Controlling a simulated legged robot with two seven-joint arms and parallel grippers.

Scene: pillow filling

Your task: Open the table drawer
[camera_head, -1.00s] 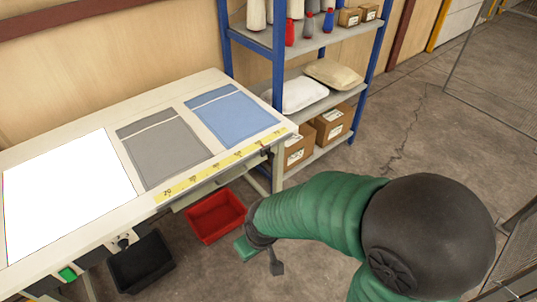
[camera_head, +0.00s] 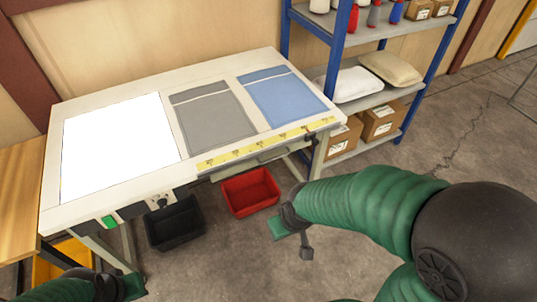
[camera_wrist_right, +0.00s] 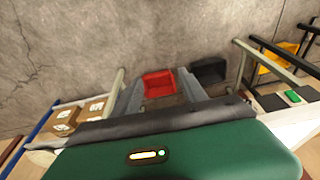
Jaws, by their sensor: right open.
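The white work table (camera_head: 210,68) stands against the wall in the head view. Its drawer (camera_head: 262,156) appears as a pale front under the right part of the table's front edge, above the red bin; it looks shut. My right gripper (camera_head: 293,239) is in front of the table, apart from the drawer and below its level in the picture. In the right wrist view the gripper (camera_wrist_right: 162,82) has its two grey fingers spread with nothing between them. My left gripper (camera_head: 118,288) shows at the bottom left, partly cut off, and its jaws are unclear.
A red bin (camera_head: 250,192) and a black bin (camera_head: 175,222) stand on the floor under the table's front. A blue-framed shelf (camera_head: 334,75) with boxes and pillows is at the right. A wooden table (camera_head: 20,200) and yellow bin (camera_head: 50,268) are at the left.

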